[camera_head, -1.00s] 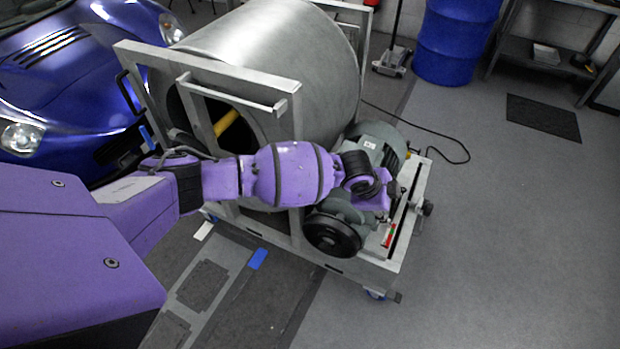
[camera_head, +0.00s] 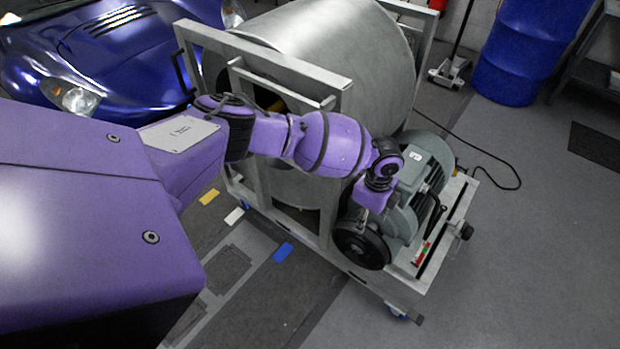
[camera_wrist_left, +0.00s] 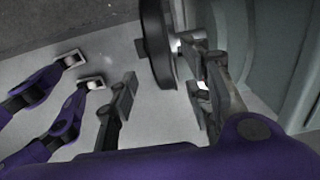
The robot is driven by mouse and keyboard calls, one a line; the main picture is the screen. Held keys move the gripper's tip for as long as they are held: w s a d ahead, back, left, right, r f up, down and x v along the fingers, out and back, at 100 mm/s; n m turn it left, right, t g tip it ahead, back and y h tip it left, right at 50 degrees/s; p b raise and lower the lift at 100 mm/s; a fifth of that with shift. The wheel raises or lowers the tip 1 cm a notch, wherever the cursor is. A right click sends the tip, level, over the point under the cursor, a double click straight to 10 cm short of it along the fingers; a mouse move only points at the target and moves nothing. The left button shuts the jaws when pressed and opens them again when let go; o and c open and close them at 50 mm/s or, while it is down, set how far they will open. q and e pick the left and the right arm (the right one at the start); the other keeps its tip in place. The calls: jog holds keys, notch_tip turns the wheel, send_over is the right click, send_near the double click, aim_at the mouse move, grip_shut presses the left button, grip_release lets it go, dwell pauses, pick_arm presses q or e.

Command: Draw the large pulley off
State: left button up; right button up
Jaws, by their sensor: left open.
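The large pulley, a black wheel (camera_head: 362,245), stands upright at the near end of the grey-green motor (camera_head: 425,165). In the left wrist view its dark edge-on disc (camera_wrist_left: 158,45) shows at top centre. My left gripper (camera_head: 369,210) is just above the pulley and beside the motor's near end, pointing down. In the left wrist view its jaws (camera_wrist_left: 160,96) are apart, one on either side of the disc's lower edge. No grip on the pulley shows. Its fingertips are hidden in the head view. My right gripper does not show.
A large steel drum (camera_head: 330,50) in a grey frame (camera_head: 262,62) stands behind my left arm. A cable (camera_head: 505,186) lies on the floor at right. A blue car (camera_head: 110,50) and blue barrel (camera_head: 530,50) stand at the back. The floor at lower right is clear.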

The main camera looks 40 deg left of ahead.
pick_arm(q)
jog(key=b, duration=0.4)
send_over(359, 246)
jog(key=w, duration=0.2)
notch_tip(359, 246, down, 8)
jog(key=shift+s+a+r, duration=0.15)
jog(key=shift+r, duration=0.1)
jog(key=shift+f, duration=0.5)
jog(key=shift+c, duration=0.6)
grip_shut()
jog(key=shift+w+r, duration=0.15)
jog(key=shift+w, duration=0.05)
jog(key=shift+r, duration=0.15)
